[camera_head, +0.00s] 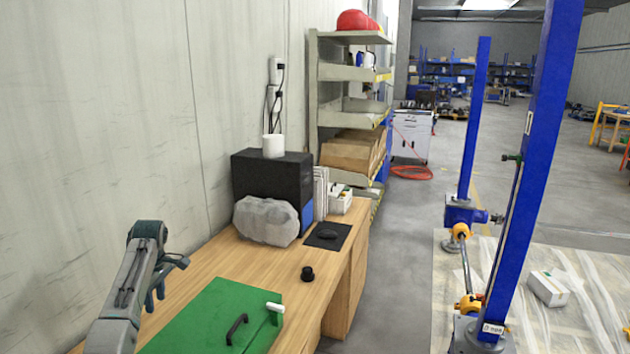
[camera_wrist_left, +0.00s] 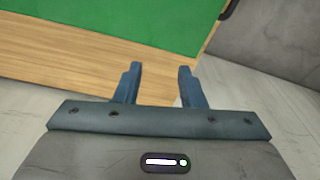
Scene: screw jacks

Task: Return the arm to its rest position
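My left gripper (camera_head: 166,283) is raised at the left of the head view, over the wooden desk near the wall. In the left wrist view its two blue fingers (camera_wrist_left: 157,85) stand apart with nothing between them. Beyond the fingers are the desk's wood surface and a green panel. My right gripper does not show in either view.
The wooden desk (camera_head: 216,257) holds a green panel (camera_head: 200,322) with a black handle (camera_head: 236,328), a black knob (camera_head: 307,273), a bagged object (camera_head: 266,222) and a black box (camera_head: 272,182). Blue posts (camera_head: 535,160) stand at right. The floor (camera_head: 405,260) between is clear.

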